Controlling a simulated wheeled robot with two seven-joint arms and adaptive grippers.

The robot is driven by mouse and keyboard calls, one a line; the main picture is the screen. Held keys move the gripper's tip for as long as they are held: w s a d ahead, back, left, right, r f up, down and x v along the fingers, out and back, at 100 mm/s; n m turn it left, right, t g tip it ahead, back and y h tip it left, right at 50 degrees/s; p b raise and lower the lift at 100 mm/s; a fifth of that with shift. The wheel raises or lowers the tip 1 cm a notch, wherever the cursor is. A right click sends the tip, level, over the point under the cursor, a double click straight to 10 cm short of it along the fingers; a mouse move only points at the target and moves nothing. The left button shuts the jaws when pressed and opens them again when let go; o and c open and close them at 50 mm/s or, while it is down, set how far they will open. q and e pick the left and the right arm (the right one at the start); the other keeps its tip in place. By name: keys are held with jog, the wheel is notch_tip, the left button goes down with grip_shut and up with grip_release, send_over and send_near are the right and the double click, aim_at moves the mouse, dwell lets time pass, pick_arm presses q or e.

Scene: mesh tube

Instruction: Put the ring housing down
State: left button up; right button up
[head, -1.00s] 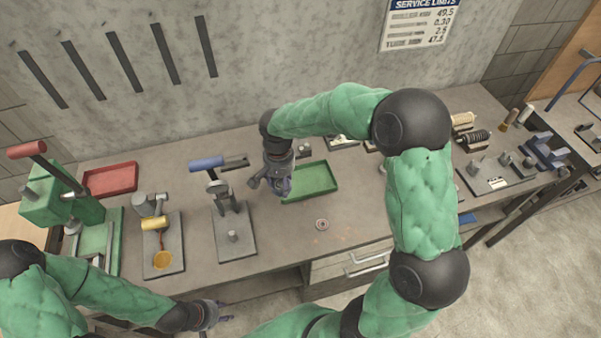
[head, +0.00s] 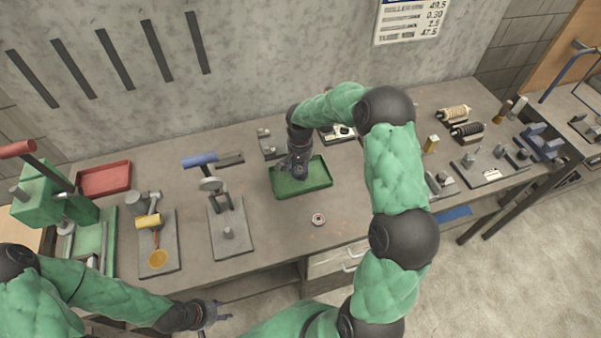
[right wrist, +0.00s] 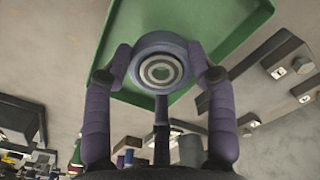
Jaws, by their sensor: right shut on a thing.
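My right gripper (head: 298,170) is over the green tray (head: 321,180) on the bench. In the right wrist view its two fingers (right wrist: 160,82) are shut on the sides of the ring housing (right wrist: 140,54), a round grey-blue ring with a metallic ringed centre. The green tray (right wrist: 215,25) shows behind the housing in that view; I cannot tell how far the housing is above it. In the head view the housing is hard to make out at the gripper. My left gripper (head: 216,311) is low in front of the bench, too small to read its fingers.
A small ring part (head: 318,219) lies on the bench in front of the green tray. A press with a blue handle (head: 200,160) stands to the left, with a red tray (head: 104,180) farther left. Bench space around the small ring is clear.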

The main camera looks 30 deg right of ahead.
notch_tip(320, 180, down, 3)
jog(key=shift+w+d+f, duration=0.15)
jog(key=shift+f, duration=0.05)
jog(key=shift+b, duration=0.3)
jog(key=o, duration=1.4)
jog(key=shift+f, duration=0.15)
jog(key=shift+o, duration=0.2)
jog(key=shift+r, duration=0.2)
notch_tip(320, 180, up, 12)
jog(key=p, duration=0.1)
